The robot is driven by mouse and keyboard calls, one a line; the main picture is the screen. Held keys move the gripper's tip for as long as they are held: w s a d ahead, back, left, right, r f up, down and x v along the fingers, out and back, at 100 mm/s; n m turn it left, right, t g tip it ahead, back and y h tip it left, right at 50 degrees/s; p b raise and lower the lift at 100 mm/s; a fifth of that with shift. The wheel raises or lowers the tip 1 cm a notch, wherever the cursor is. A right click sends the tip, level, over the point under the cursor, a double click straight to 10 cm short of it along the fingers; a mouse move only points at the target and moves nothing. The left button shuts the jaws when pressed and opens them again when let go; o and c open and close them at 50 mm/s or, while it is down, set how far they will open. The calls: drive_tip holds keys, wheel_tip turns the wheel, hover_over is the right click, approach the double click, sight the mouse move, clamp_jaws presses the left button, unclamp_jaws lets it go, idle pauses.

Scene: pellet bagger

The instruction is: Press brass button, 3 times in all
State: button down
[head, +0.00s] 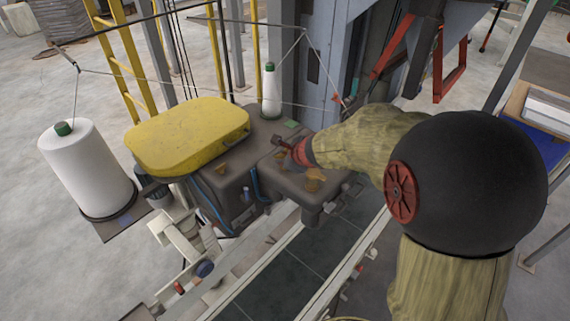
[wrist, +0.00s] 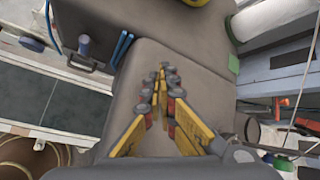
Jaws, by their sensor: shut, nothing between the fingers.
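I cannot make out the brass button for certain in either view; the fingers or arm may hide it. The grey-brown sewing head (head: 270,170) of the bagger stands in the middle of the head view, with orange-brown patches on its top. My gripper (wrist: 163,70) is shut and empty in the wrist view, its yellow fingers meeting at the tips in front of a grey-brown housing face (wrist: 190,75). Whether the tips touch that face I cannot tell. In the head view my sleeved arm reaches in from the right, and its dark end (head: 281,143) is over the sewing head.
A yellow cover (head: 187,135) lies on the machine's left part. A large white thread cone (head: 85,165) stands left and a small one (head: 271,92) behind. Thin threads cross above the machine. Blue hoses (wrist: 122,47) and a green patch (wrist: 233,64) flank the housing.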

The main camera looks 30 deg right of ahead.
sight(281, 173)
wheel_tip(281, 173, up, 6)
drive_tip(key=p, duration=0.5)
idle(0.4)
idle(0.6)
